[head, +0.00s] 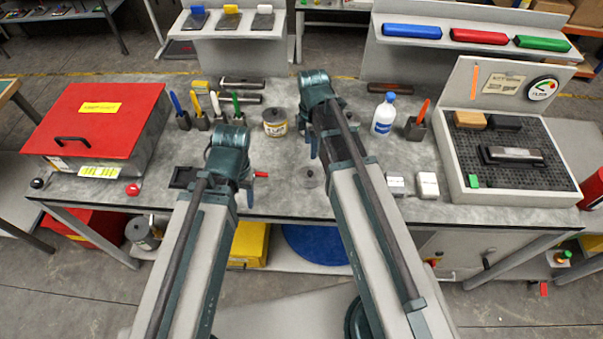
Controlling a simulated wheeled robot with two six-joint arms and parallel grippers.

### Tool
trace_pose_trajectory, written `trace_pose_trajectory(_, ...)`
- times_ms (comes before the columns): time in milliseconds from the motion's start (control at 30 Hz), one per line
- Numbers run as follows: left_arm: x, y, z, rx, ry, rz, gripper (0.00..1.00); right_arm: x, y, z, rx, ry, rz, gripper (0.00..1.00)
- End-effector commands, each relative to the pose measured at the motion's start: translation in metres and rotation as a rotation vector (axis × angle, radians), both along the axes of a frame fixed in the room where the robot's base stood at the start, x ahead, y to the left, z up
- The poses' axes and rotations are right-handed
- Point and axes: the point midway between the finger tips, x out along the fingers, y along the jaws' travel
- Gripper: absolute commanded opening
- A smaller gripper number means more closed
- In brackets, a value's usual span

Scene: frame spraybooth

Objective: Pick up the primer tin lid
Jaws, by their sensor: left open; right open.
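A flat grey round lid (310,177) with a small knob lies on the grey workbench (270,205), just left of my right arm. A labelled tin (275,124) stands further back, left of my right arm; its top looks dark grey. My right gripper (313,147) is mostly hidden under its wrist, behind the lid and apart from it; it is open. My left gripper (250,198) is left of the lid, low over the bench, mostly hidden by its own wrist; it is open. Neither gripper holds anything that I can see.
A red-lidded box (95,115) fills the bench's left. Holders with coloured markers (203,118), a white bottle (384,115), small white blocks (427,185) and an open case (512,192) stand around. A dark tray (184,177) lies left of my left wrist.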

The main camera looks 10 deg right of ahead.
Motion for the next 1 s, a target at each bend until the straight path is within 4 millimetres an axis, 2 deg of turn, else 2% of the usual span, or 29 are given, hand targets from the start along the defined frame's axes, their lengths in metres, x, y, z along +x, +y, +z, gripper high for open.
trace_pose_trajectory(267, 0.000, 0.000, -0.010, 0.000, 0.000, -0.002, 0.58, 0.000, 0.000, -0.010, 0.000, 0.000, 0.002, 0.61)
trace_pose_trajectory(800, 0.000, 0.000, -0.082, 0.001, 0.000, -0.005, 0.58, 0.000, 0.000, -0.082, 0.000, 0.000, 0.001, 0.61)
trace_pose_trajectory(1000, 0.000, 0.000, -0.088, 0.001, 0.000, -0.004, 0.58, 0.000, -0.001, -0.088, 0.000, 0.000, 0.001, 0.61)
